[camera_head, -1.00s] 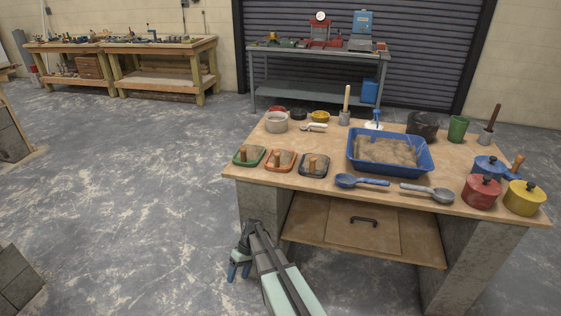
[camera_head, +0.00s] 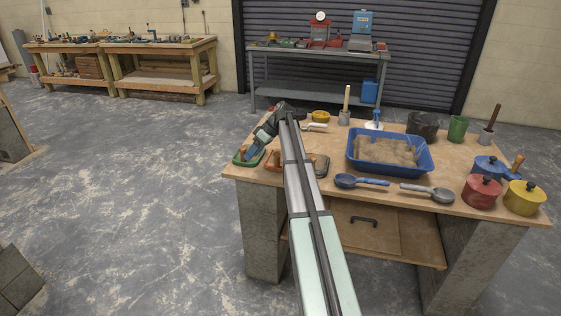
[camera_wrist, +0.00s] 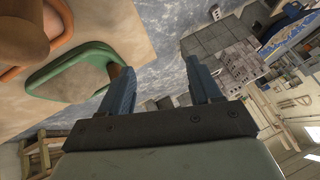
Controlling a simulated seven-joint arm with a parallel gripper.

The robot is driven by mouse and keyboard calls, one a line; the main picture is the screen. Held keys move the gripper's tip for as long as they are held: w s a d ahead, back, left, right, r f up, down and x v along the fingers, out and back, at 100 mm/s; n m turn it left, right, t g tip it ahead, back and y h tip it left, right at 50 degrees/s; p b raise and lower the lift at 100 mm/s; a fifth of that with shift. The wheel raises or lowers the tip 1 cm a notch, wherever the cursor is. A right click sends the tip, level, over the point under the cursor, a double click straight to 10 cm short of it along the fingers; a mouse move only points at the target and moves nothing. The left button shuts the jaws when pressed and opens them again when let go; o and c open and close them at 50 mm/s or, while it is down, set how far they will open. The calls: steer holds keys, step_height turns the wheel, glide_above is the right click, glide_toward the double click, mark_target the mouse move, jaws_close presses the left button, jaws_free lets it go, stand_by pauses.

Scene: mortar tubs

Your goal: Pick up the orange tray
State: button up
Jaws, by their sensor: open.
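The orange tray (camera_head: 270,167), with an upright wooden handle, sits near the table's front left; my arm hides its right part. In the wrist view, its orange rim (camera_wrist: 66,22) and brown handle show at the upper left, cut off by the frame. My gripper (camera_head: 252,152) is open and empty, with blue fingers, over the green tray (camera_head: 240,161) just left of the orange one. In the wrist view, my fingers (camera_wrist: 157,82) stand apart, with the green tray beside the left finger and the orange tray farther left.
A dark tray (camera_head: 321,166) sits right of my arm. A blue tub (camera_head: 430,163) of sand, two scoops, and red (camera_head: 481,192) and yellow (camera_head: 524,198) lidded pots stand to the right. The table (camera_head: 350,201) ends just left of the green tray, with open floor beyond.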

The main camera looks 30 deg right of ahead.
mark_target(278, 152)
steer(key=s+d+r+n+h, duration=0.25)
steer(key=d+r, duration=0.35)
steer(key=d, duration=0.6)
steer(key=shift+m+t+h, duration=0.3)
steer(key=shift+m+h, duration=0.15)
steer(key=shift+h, duration=0.2)
steer(key=x, duration=0.5)
steer(key=s+d+x, duration=0.1)
steer(key=x, duration=0.1)
steer(key=shift+w+a+f, duration=0.1)
steer(key=shift+w+f, duration=0.05)
steer(key=shift+f, duration=0.45)
steer(key=shift+x, duration=2.7)
steer(key=shift+f, duration=0.1)
jaws_close()
